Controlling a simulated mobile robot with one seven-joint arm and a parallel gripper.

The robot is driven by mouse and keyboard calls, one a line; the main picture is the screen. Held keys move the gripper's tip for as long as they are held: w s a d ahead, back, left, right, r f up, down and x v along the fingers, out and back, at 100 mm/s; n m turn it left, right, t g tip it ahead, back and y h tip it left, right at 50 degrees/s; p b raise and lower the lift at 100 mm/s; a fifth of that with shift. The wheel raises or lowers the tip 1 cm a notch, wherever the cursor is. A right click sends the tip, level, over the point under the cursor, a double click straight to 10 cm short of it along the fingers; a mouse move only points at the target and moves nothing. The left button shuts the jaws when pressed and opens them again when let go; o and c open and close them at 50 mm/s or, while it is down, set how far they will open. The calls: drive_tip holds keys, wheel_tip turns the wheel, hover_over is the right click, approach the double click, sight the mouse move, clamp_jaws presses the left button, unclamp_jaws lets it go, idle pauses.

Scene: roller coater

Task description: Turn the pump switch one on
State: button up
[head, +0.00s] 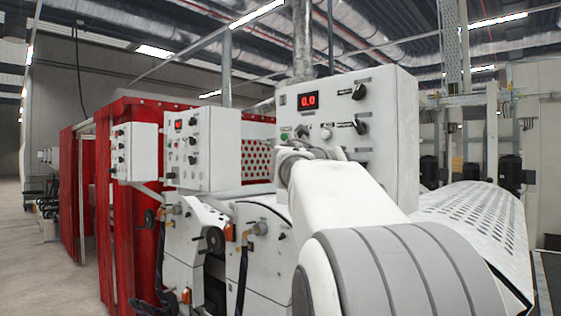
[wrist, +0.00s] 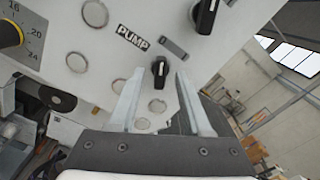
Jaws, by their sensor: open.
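The pump switch (wrist: 159,71) is a small black knob with a white pointer line, below the "PUMP" label on a white control panel (wrist: 150,15) in the wrist view. Whether it is pump switch one cannot be read. My gripper (wrist: 160,76) is open, with its two fingers pointing at the panel. In the picture the knob appears between the fingertips, and neither finger is seen gripping it. Its depth relative to the fingertips is unclear. In the head view the control box (head: 388,110) stands behind my arm, and my gripper is not clearly visible.
A larger black knob (wrist: 207,17) sits up and right of the pump switch. Several round grey buttons and a yellow-black dial (wrist: 10,33) are on the panel. The box has a red "0.0" display (head: 308,101). A perforated roller cover (head: 480,215) lies to the right.

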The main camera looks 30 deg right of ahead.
drive_tip(key=shift+d, duration=0.1)
clamp_jaws()
idle(0.6)
drive_tip(key=m+b, duration=0.2)
drive_tip(key=m, duration=0.4)
drive_tip(key=shift+m, duration=0.3)
drive_tip(key=m+b, duration=0.2)
drive_tip(key=m, duration=0.3)
drive_tip(key=shift+m, duration=0.3)
unclamp_jaws()
